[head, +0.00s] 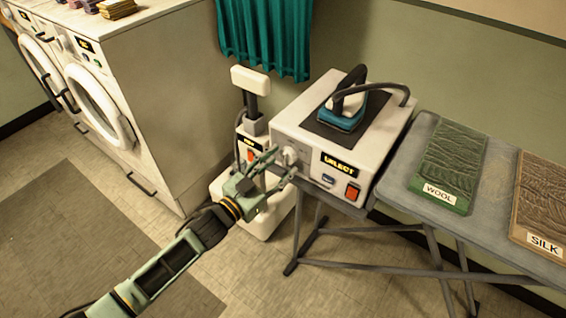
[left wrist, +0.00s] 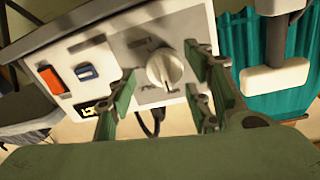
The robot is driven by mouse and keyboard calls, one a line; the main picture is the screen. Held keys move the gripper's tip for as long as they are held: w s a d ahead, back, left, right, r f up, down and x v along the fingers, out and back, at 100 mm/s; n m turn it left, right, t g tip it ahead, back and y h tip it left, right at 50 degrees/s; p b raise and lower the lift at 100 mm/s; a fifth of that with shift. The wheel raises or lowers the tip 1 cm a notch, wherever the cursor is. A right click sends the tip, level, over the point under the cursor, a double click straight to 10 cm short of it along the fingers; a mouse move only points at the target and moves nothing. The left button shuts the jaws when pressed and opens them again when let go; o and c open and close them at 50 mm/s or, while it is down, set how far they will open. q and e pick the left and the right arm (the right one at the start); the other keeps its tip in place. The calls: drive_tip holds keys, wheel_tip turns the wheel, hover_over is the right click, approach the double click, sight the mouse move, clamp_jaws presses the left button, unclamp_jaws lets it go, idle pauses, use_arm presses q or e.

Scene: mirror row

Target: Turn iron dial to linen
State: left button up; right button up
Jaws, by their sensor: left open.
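The iron station (head: 330,125) is a pale box on the end of the ironing board, with a teal iron (head: 345,110) resting on top. Its round light dial (head: 290,155) is on the front face, left of the "SELECT" label. My left gripper (head: 275,168) is open at the dial, partly covering that part of the panel. The dial's markings are too blurred to read. My right gripper is out of view.
A red switch (head: 352,192) and a small blue button (head: 328,180) sit right of the dial. A white upright appliance (head: 250,150) stands close behind my gripper. Wool (head: 450,160) and silk (head: 545,190) swatches lie on the board. Washers (head: 100,100) stand at left.

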use_arm(q)
drive_tip(key=shift+x, duration=0.9)
drive_tip(key=shift+f, duration=0.1)
drive_tip(key=c, duration=1.1)
